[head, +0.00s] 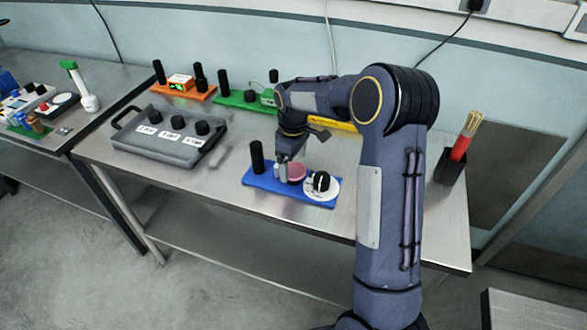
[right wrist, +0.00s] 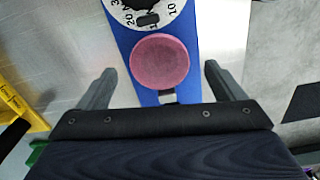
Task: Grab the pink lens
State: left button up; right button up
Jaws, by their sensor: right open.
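The pink lens (head: 296,172) is a round pink disc on the blue base (head: 262,181), between a black post (head: 257,157) and a white dial with a black knob (head: 322,186). In the right wrist view the lens (right wrist: 159,61) lies ahead of my right gripper, centred between its fingers. My right gripper (head: 283,170) is just beside the lens in the head view. Its two fingers (right wrist: 157,85) are spread wide and hold nothing. The gripper hides part of the blue base. My left gripper is not in view.
A grey box with several black knobs (head: 160,148) stands left of the blue base. Orange (head: 197,93) and green (head: 232,101) modules stand behind, and a yellow one (head: 343,127) is partly hidden by my arm. A black holder with a red-handled brush (head: 450,165) stands at right.

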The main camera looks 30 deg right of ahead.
jog(key=shift+f, duration=0.65)
jog(key=c, duration=1.1)
jog(key=shift+o, duration=0.2)
jog(key=shift+r, duration=0.1)
